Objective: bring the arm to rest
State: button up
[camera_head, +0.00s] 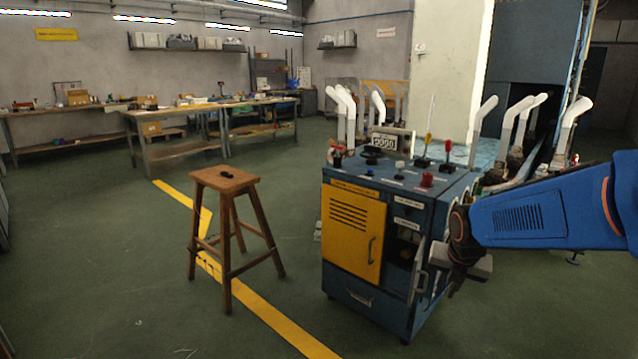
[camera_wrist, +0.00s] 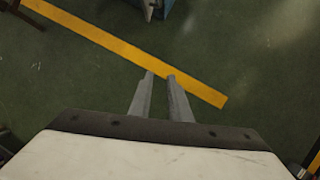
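My blue arm reaches in from the right edge of the head view and is bent down at the wrist, beside the right side of the blue machine cabinet (camera_head: 352,284). My gripper (camera_head: 453,291) hangs below the wrist, pointing toward the floor. In the wrist view the gripper (camera_wrist: 160,76) shows two grey fingers with a gap between them and green floor in the gap. It is open and holds nothing. From the head view I cannot tell the distance between gripper and cabinet.
A wooden stool (camera_head: 226,182) stands on the green floor left of the cabinet. Several white sock forms (camera_head: 346,104) rise behind the cabinet and at right (camera_head: 570,118). A yellow floor line (camera_wrist: 95,35) runs under the gripper's view. Workbenches (camera_head: 185,112) stand far back left. The left floor is clear.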

jog(key=s+a+r+m, duration=0.1)
jog(key=s+r+m, duration=0.1)
jog(key=s+m, duration=1.1)
jog(key=s+a+r+m, duration=0.2)
jog(key=s+m, duration=1.1)
jog(key=m, duration=0.5)
jog(key=shift+y, duration=0.4)
jog(key=shift+r, duration=0.1)
